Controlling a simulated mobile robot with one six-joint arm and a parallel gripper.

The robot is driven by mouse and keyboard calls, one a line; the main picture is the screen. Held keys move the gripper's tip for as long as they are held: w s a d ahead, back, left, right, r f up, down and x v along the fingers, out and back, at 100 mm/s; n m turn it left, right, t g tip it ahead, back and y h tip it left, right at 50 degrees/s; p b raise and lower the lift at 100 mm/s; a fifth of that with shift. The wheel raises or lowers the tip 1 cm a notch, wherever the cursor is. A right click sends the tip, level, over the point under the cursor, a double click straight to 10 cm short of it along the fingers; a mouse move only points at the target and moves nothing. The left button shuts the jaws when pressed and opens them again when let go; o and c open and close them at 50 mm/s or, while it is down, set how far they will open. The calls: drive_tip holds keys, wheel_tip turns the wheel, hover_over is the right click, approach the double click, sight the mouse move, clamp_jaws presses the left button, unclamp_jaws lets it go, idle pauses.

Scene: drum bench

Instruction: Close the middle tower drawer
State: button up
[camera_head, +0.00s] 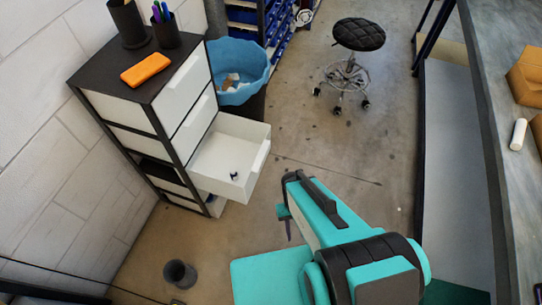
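The drawer tower (152,104) stands at the left against the wall, with a dark frame and white drawer fronts. The lower drawers are partly hidden by the open one. My gripper (285,213) is at the end of my teal arm, to the right of and below the open drawer in the picture, apart from it. My arm largely hides its fingers, so their opening is unclear.
An orange box (146,69) and dark cups (166,34) stand on the tower. A blue tub (238,72) is behind it. A black stool (359,34) stands further back. Floor right of the drawer is clear.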

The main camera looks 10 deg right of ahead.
wheel_tip(320, 180, up, 7)
drive_tip(key=p, duration=0.5)
drive_tip(key=shift+p, duration=0.35)
